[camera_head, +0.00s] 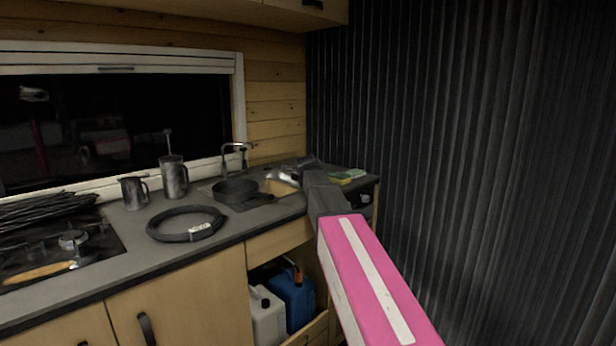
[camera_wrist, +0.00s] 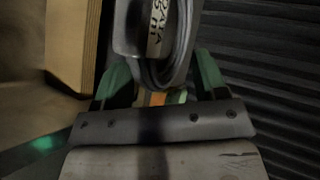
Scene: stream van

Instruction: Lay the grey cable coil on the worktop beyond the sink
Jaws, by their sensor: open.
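The grey cable coil (camera_wrist: 180,62), with a pale printed label, is in the wrist view between and ahead of the green fingertips of my gripper (camera_wrist: 158,85). In the head view a grey shape with a pale patch (camera_head: 291,172), apparently this coil, shows at the sink's far side, partly behind my arm. My gripper is open around or just behind the coil's near end; contact cannot be told.
A black coil with a white label (camera_head: 187,225) lies left of the sink. Two metal jugs (camera_head: 174,180) stand behind it, near the hob (camera_head: 75,240). Sponges (camera_head: 347,177) lie at the worktop's right end. A dark ribbed wall (camera_head: 460,130) closes the right side.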

